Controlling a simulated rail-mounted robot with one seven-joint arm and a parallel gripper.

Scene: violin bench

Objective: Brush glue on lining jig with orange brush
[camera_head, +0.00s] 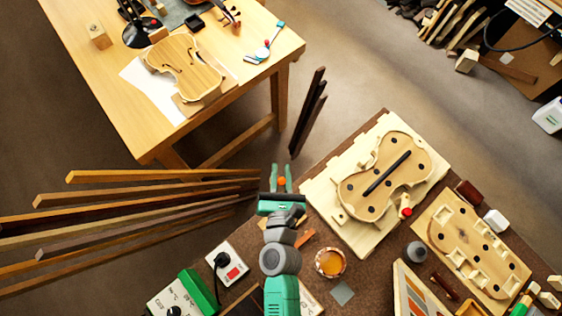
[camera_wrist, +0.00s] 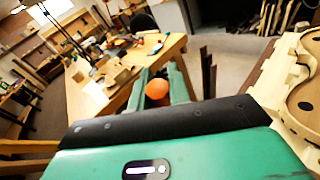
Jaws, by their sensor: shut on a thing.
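My gripper (camera_head: 281,172) is at the left edge of the dark bench, its fingers pointing away towards the back. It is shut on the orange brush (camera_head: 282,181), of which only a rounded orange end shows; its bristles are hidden. In the wrist view the orange end of the brush (camera_wrist: 157,90) sits between the green fingers. A violin-shaped wooden form (camera_head: 352,197) on a pale board lies right of my gripper. A second pale form with cut-outs (camera_head: 470,247) lies farther right. I cannot tell which is the lining jig. A pot of amber glue (camera_head: 330,262) stands near my arm.
Long wood strips (camera_head: 130,215) jut out left of my gripper, and dark upright strips (camera_head: 308,115) stand behind it. A grey bottle (camera_head: 417,251) and a red-tipped item (camera_head: 406,212) are near the forms. A wooden table (camera_head: 115,60) holds a violin body (camera_head: 185,68).

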